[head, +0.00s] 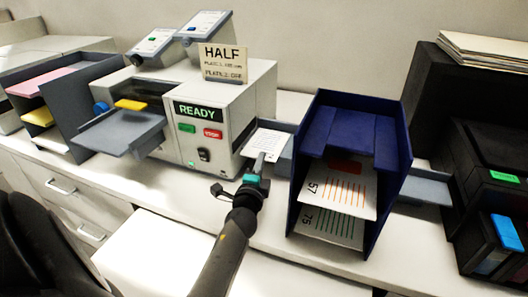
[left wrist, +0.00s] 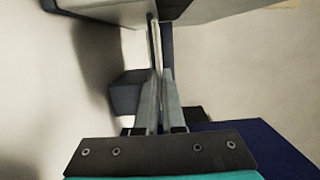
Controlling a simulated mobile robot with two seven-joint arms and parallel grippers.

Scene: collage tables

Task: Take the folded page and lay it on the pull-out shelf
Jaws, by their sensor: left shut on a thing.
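The folded page (head: 268,143), white with printed lines, is at the grey outlet tray (head: 284,158) on the right side of the folding machine (head: 235,115). My left gripper (head: 257,165) is shut on the near edge of the page. In the left wrist view the page (left wrist: 156,45) shows edge-on as a thin pale strip between the fingers (left wrist: 158,100). I cannot tell whether it still touches the tray. A white pull-out shelf (head: 150,255) juts out below the counter, left of my left arm, and its top looks empty. My right gripper is not in view.
A blue rack (head: 390,165) with numbered sheets stands close right of the gripper. The machine has a READY display (head: 198,112), a HALF sign (head: 223,62) and a grey feed tray (head: 115,130). A dark sorter (head: 70,85) is at left, black units (head: 480,170) at right.

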